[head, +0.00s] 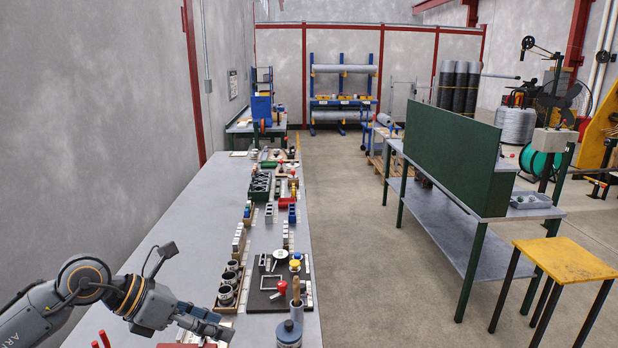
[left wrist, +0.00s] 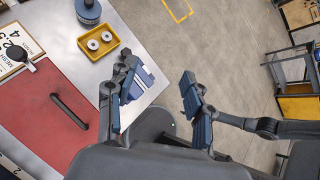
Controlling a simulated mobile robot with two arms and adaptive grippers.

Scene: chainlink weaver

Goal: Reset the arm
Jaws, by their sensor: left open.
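My left gripper (head: 208,322) comes in from the left in the head view, over the near end of the long grey workbench (head: 150,225). In the left wrist view its two fingers (left wrist: 158,95) are spread apart with nothing between them. Past the fingers show the bench corner and the bare floor. A blue item (left wrist: 140,84) lies on the bench partly behind the left finger. My right gripper is not seen in the head view.
Near the gripper stand a grey-blue bottle (head: 289,333), a black tray (head: 268,285) with small parts, and dark cups (head: 228,285). A yellow dish (left wrist: 98,43) and red mat (left wrist: 45,110) show in the wrist view. Open floor (head: 350,240) lies right of the bench.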

